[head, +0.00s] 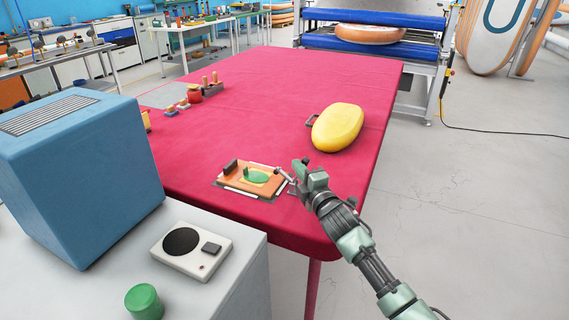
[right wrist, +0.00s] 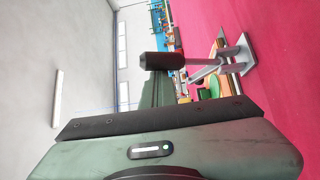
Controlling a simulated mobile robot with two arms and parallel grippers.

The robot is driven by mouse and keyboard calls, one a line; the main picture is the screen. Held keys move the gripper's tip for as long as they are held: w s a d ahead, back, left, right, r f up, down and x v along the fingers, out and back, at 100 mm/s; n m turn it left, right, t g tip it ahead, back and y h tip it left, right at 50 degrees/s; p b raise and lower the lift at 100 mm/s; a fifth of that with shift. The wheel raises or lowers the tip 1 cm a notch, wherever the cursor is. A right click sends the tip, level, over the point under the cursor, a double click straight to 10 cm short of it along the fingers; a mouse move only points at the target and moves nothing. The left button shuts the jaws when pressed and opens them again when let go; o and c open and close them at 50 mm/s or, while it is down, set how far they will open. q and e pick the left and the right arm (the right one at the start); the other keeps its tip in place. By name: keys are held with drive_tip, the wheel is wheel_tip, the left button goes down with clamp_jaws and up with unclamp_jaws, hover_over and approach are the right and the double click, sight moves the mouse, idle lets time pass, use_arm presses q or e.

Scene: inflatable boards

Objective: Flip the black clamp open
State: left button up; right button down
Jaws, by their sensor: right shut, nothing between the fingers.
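In the head view, a small orange fixture board (head: 233,179) with a green oval piece (head: 257,178) lies near the front of the red table. A metal toggle clamp (head: 284,174) stands at its right edge. In the right wrist view, the clamp's black handle (right wrist: 162,61) sticks out from metal bars (right wrist: 225,62) towards my gripper. My right gripper (head: 301,165) is shut and empty beside the clamp. Its fingertips (right wrist: 158,84) are at or just short of the handle; I cannot tell whether they touch. My left gripper is not in view.
A yellow rounded piece (head: 338,127) lies on the red table (head: 270,90) behind my right gripper. A blue box (head: 80,160), a white device (head: 191,251) and a green cylinder (head: 143,300) are at the left front. The middle of the table is clear.

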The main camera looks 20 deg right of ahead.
drive_tip(key=shift+s+d+f, duration=0.95)
drive_tip(key=shift+s+d, duration=0.15)
drive_tip(key=shift+s+d+f, duration=0.25)
drive_tip(key=shift+s+f, duration=0.1)
drive_tip(key=shift+f, duration=0.2)
drive_tip(key=shift+s+d+f, duration=0.25)
drive_tip(key=shift+s+f, duration=0.05)
drive_tip(key=shift+f, duration=0.2)
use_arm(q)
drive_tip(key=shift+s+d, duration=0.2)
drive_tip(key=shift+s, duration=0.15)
use_arm(e)
drive_tip(key=shift+s+f, duration=0.15)
drive_tip(key=shift+f, duration=0.2)
drive_tip(key=s, duration=0.6)
drive_tip(key=shift+s+b, duration=0.35)
drive_tip(key=shift+s, duration=0.05)
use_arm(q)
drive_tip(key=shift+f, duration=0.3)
use_arm(e)
drive_tip(key=shift+s+a+r, duration=0.1)
drive_tip(key=shift+s+r, duration=0.05)
drive_tip(key=shift+s, duration=0.3)
